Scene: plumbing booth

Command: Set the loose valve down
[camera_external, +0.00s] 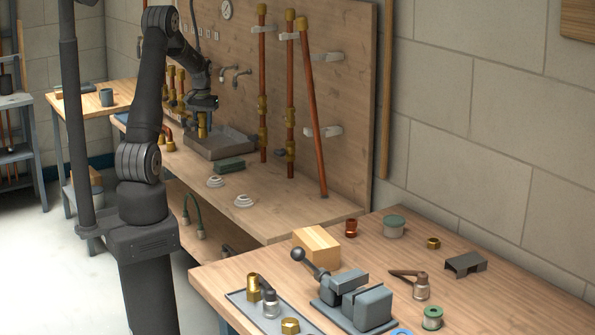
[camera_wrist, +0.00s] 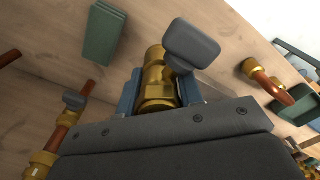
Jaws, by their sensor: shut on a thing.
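The loose valve (camera_wrist: 155,75) is a brass body with a dark grey handle (camera_wrist: 192,44). In the wrist view it sits between the blue-grey fingers of my gripper (camera_wrist: 160,95), which is shut on it. In the external view my gripper (camera_external: 203,103) is over the back bench (camera_external: 275,200), left of the wall pipes, with the brass valve (camera_external: 202,127) below it. The gripper body hides the valve's lower part in the wrist view. I cannot tell whether the valve touches the bench.
A grey tray (camera_external: 218,149) lies close to the valve, with a green block (camera_external: 229,166) in front of it. Two white flanges (camera_external: 243,201) lie further forward. Copper pipes (camera_external: 290,100) stand at the back board. A copper elbow (camera_wrist: 268,82) shows right in the wrist view.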

